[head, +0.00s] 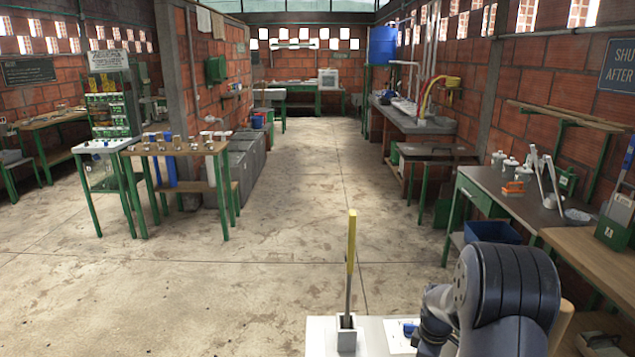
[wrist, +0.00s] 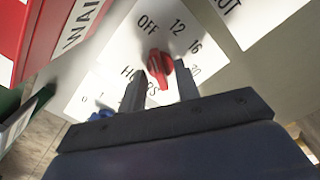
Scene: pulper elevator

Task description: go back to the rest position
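My gripper (wrist: 160,72) shows in the wrist view with its two dark fingers apart. A red knob (wrist: 158,66) on a white dial plate (wrist: 128,50) lies between the fingertips in the picture. Gaps show on both sides of the knob, and I cannot tell how far the tips are from the plate. In the head view my dark arm reaches down at the lower right and hides the gripper.
A yellow-handled lever (head: 350,250) stands upright on a white-topped unit at the bottom of the head view. A red sign panel (wrist: 45,38) and a small blue part (wrist: 102,115) are left of the dial. A workbench (head: 510,203) stands at right. The middle floor (head: 290,190) is clear.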

